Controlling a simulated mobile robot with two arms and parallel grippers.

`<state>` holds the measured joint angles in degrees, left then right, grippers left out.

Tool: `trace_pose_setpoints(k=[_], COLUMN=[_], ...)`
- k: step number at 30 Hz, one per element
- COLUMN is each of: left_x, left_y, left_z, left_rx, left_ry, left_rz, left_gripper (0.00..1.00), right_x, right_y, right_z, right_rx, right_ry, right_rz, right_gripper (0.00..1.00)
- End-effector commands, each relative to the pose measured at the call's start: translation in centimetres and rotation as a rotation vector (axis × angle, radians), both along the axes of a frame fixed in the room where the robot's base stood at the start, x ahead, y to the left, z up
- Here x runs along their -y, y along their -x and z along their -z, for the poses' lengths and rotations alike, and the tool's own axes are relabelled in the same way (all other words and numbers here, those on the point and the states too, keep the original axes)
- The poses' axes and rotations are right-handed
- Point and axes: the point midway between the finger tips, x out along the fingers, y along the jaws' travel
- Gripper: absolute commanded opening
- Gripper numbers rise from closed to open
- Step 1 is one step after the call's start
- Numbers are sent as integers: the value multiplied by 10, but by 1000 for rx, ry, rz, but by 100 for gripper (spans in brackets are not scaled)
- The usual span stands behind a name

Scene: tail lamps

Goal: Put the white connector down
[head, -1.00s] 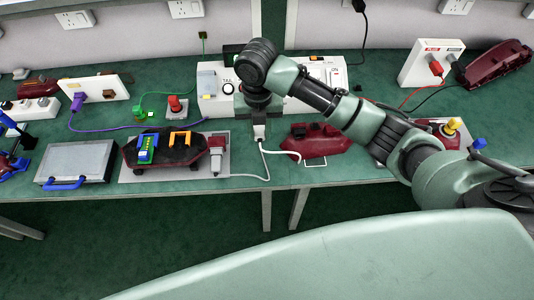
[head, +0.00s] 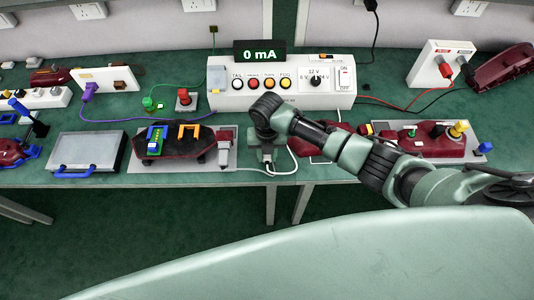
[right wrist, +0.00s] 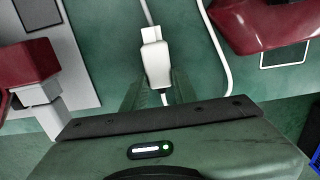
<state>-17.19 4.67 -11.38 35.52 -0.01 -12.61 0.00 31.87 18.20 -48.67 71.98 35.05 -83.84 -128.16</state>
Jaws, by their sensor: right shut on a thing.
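The gripper is shut on the connector. I cannot tell whether the connector touches the bench. My left gripper is not in view.
A grey plate (head: 228,152) with a dark red lamp (head: 180,146) is left of the gripper. Another red lamp (head: 315,142) lies close on its right. A white test box (head: 285,97) reading 0 mA stands behind. The bench's front edge is near.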

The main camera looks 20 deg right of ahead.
Motion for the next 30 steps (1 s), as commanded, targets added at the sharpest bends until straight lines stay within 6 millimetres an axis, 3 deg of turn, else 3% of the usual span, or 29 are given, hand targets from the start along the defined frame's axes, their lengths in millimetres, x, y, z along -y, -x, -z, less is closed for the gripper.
trace_pose_setpoints(k=[8,9,11,23,30], left_x=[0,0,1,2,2], left_y=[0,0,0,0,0], left_z=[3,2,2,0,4], left_rx=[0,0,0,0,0], left_ry=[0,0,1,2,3], left_rz=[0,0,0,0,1], left_gripper=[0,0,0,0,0], right_x=[0,0,0,0,0], right_y=[0,0,0,-1,-2], right_z=[4,2,2,-5,-49], right_rx=[0,0,0,2,5], right_ry=[0,0,0,0,-1], right_rz=[0,0,0,0,-1], right_gripper=[0,39,50,50,50])
